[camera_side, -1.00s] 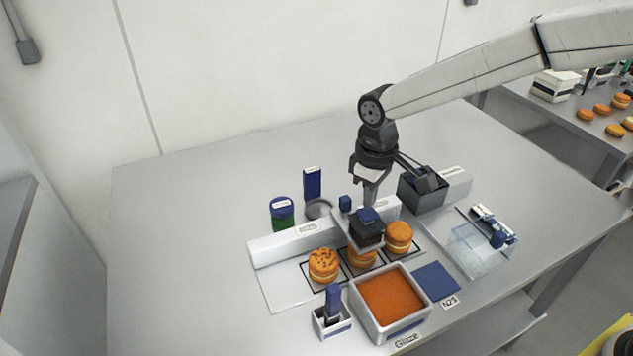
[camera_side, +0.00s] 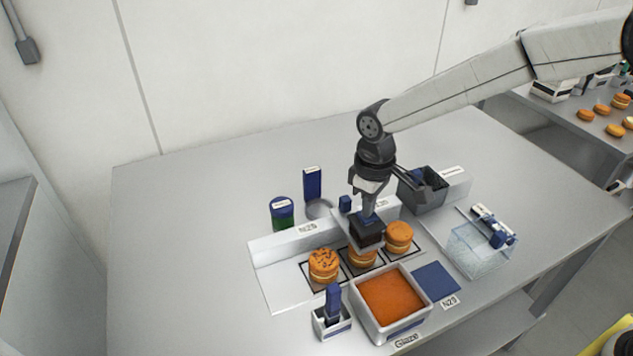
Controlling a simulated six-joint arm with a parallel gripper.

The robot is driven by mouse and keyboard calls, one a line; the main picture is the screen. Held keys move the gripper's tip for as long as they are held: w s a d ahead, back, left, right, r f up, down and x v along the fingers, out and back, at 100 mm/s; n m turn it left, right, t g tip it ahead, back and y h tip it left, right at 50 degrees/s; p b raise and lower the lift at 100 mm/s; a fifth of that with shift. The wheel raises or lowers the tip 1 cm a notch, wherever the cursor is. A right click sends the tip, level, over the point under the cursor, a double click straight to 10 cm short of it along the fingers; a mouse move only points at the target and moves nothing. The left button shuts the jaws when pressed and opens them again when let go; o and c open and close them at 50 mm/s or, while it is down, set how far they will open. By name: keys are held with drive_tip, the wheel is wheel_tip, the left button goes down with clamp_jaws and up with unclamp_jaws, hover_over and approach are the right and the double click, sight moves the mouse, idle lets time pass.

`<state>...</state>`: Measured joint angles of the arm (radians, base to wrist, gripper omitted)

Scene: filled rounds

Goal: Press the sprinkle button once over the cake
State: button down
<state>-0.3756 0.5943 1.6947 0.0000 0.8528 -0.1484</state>
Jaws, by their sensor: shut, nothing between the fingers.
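Three round orange-brown cakes stand in a row in marked squares: the left cake (camera_side: 323,266) with dark bits on top, the middle cake (camera_side: 362,258) and the right cake (camera_side: 398,238), whose top looks plain. A dark sprinkle box (camera_side: 366,235) with a blue button (camera_side: 374,219) on top sits over the middle cake and hides most of its top. My gripper (camera_side: 367,211) is shut and empty, pointing down with its tips at the blue button. I cannot tell whether the button is pushed down.
A glaze tray (camera_side: 392,297) is in front of the cakes, with a blue pad (camera_side: 435,281) at its right. A clear bin (camera_side: 480,250) stands at right and a dark bin (camera_side: 423,188) behind. A blue-handled tool holder (camera_side: 332,316) is front left. The table's left side is clear.

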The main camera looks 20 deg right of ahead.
drive_tip(key=shift+f, duration=0.25)
drive_tip(key=shift+r, duration=1.6)
drive_tip(key=shift+r, duration=0.15)
drive_tip(key=shift+r, duration=2.85)
drive_tip(key=s+d+f+m+t, duration=0.1)
drive_tip(key=s+d+f+m, duration=0.2)
drive_tip(key=s+d, duration=0.5)
drive_tip(key=s+d+f+m+t, duration=0.1)
drive_tip(key=s+d+f+m, duration=0.2)
drive_tip(key=s+d+f, duration=0.2)
drive_tip(key=s+d, duration=0.3)
drive_tip(key=d, duration=0.1)
drive_tip(key=shift+s+d+t, duration=0.2)
drive_tip(key=shift+d+t, duration=0.05)
drive_tip(key=shift+t, duration=0.05)
